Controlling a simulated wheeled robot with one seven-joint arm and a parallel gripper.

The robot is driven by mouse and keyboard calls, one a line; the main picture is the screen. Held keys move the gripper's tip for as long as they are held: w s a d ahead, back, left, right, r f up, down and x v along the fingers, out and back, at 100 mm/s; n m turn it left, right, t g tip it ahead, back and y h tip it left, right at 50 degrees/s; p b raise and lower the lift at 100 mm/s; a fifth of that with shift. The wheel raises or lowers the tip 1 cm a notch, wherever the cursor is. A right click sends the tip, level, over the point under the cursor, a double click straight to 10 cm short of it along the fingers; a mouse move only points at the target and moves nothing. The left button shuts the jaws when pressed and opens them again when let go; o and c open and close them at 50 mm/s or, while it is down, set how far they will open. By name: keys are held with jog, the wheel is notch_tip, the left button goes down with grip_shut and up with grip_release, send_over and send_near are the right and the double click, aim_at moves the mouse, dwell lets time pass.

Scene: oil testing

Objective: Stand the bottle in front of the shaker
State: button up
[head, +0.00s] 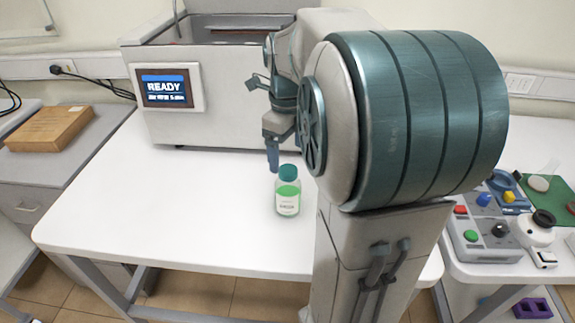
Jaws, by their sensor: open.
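The bottle (288,196) is clear with green contents, a pale label and a dark green cap. It stands upright on the white table in front of the shaker. The shaker (220,125) is a large grey box with an open top and a screen (167,86) reading READY. My gripper (273,160) points down just behind and left of the bottle's cap, between the bottle and the shaker front. It is open and looks apart from the bottle. My arm hides the shaker's right side and part of the gripper.
The white table (150,215) is clear to the left of the bottle. A wooden box (47,128) lies on a grey cabinet at left. A control box (485,230) with coloured knobs and other small items sit on a second table at right.

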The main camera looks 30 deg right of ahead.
jog(key=shift+r, duration=0.9)
jog(key=shift+s+a+n, duration=0.3)
jog(key=shift+a+n, duration=0.1)
jog(key=shift+n, duration=0.4)
jog(key=s+a+f+n+t, duration=0.1)
jog(key=s+a+f+n, duration=0.2)
jog(key=n, duration=1.1)
jog(key=s+a+f+n+t, duration=0.2)
jog(key=s+a+n, duration=0.6)
jog(key=n, duration=0.6)
jog(key=shift+s+a+f+n, duration=0.3)
jog(key=shift+s+f, duration=0.05)
jog(key=shift+f, duration=0.5)
